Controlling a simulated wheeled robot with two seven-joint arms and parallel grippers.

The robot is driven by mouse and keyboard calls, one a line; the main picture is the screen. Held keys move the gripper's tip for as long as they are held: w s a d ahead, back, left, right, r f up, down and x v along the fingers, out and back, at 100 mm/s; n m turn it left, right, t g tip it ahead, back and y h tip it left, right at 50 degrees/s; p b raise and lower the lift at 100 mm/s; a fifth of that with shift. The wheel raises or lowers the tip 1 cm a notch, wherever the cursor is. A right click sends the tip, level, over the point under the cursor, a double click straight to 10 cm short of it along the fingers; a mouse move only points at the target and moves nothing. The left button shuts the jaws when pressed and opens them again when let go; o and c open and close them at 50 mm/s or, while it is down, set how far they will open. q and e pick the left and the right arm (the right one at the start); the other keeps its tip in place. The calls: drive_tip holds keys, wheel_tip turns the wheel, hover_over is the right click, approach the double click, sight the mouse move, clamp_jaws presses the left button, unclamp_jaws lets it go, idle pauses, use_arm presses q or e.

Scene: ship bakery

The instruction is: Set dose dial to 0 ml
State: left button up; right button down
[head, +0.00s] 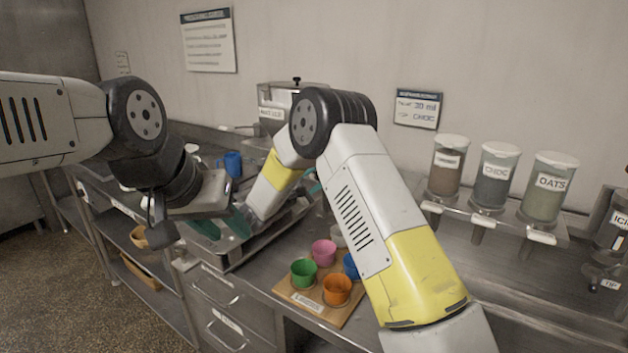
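I cannot make out a dose dial in the head view. A metal dispenser box (274,97) with a white label and a black lid knob stands against the back wall, partly hidden behind my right arm. My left gripper (222,225) points down over the metal sink area in front of it, its teal fingers apart and nothing seen between them. My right arm bends over the counter, and its forearm reaches down to the left beside the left gripper. The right gripper's fingers are not clearly visible. A wall note (417,108) reads what looks like 20 ml and CHOC.
A wooden board (315,306) holds green (303,273), pink (323,252), orange (337,289) and blue (350,266) cups, close to my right arm. Hoppers, including CHOC (494,178) and OATS (549,188), stand at the right. A blue cup (233,163) stands at the back left.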

drive_tip(key=shift+n, duration=0.3)
drive_tip(key=n, duration=0.4)
drive_tip(key=shift+a, duration=0.1)
drive_tip(key=n, duration=0.4)
drive_tip(key=shift+n, duration=0.3)
idle(0.3)
drive_tip(key=c, duration=0.9)
unclamp_jaws()
drive_tip(key=v, duration=0.7)
drive_tip(key=shift+s+a, duration=0.15)
drive_tip(key=shift+s, duration=0.2)
